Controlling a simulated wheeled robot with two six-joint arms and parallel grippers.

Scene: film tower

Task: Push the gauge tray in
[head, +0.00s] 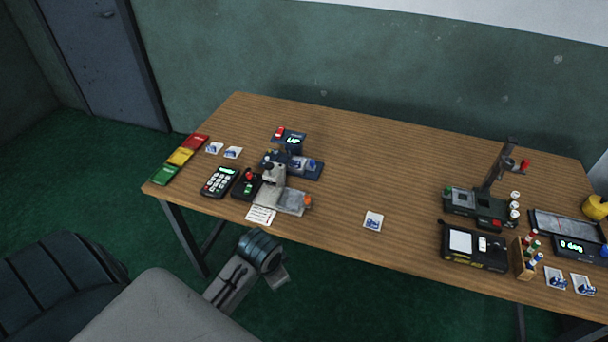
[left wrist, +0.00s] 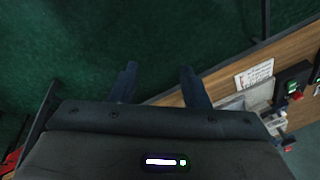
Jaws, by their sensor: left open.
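A grey metal device (head: 285,197) with an upright head and a flat tray-like base stands near the table's front edge, left of the middle. An orange knob (head: 308,201) sits at the base's right end. I cannot tell for sure that this base is the gauge tray. My left gripper (left wrist: 158,80) is open and empty, with dark green floor between its fingers. In the head view its arm is off the table's front edge, below the device. In the left wrist view, part of the grey base (left wrist: 247,102) shows right of the fingers. My right gripper is not in view.
A black box with a red knob (head: 247,184), a keypad (head: 220,181) and a printed card (head: 261,215) crowd the device's left side. A blue-based display unit (head: 292,162) stands behind. More instruments (head: 475,245) stand at right. The table's middle is mostly clear.

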